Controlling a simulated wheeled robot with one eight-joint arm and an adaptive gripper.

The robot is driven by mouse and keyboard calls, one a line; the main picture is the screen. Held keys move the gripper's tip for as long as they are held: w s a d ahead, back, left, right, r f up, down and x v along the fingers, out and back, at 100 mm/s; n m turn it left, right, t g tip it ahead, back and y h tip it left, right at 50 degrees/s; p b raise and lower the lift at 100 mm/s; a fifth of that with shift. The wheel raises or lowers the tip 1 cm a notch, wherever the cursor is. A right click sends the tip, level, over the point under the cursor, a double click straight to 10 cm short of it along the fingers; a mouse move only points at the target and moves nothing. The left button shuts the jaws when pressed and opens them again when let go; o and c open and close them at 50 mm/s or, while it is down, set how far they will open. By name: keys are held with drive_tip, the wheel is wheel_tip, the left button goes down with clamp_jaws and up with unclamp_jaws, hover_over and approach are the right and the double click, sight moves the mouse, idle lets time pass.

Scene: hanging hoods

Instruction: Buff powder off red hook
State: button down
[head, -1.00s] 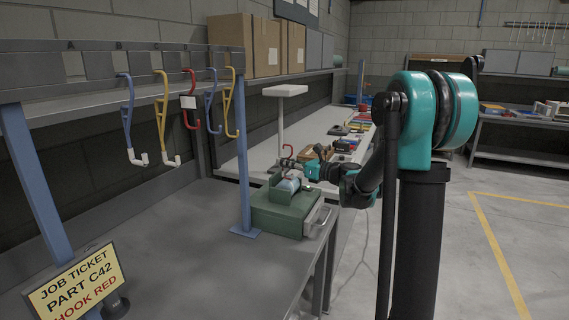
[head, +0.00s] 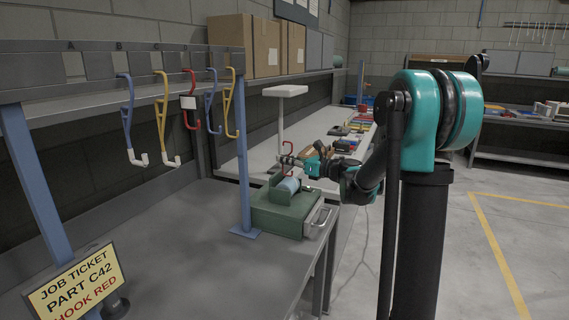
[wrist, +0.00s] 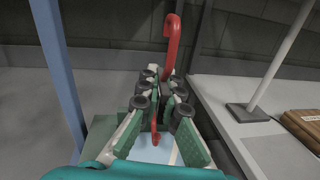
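A red hook (head: 289,148) stands upright in my gripper (head: 287,161), above the green buffing machine (head: 271,219). In the wrist view the red hook (wrist: 172,45) rises beyond the fingertips, and its lower end shows between the fingers of my gripper (wrist: 161,92), which are closed around it. A pale blue wheel or roller (head: 288,187) sits on top of the machine, below the hook. Contact between hook and wheel does not show. Powder on the hook cannot be made out. A second red hook (head: 190,86) with a white tag hangs on the rack.
The rack (head: 120,65) also carries blue and yellow hooks. A job ticket sign (head: 74,285) reads part C42, hook red. A white-topped stand (head: 285,91) is behind the machine. The front bench (head: 170,260) is mostly clear. Boxes line the shelf.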

drive_tip(key=shift+r, duration=2.35)
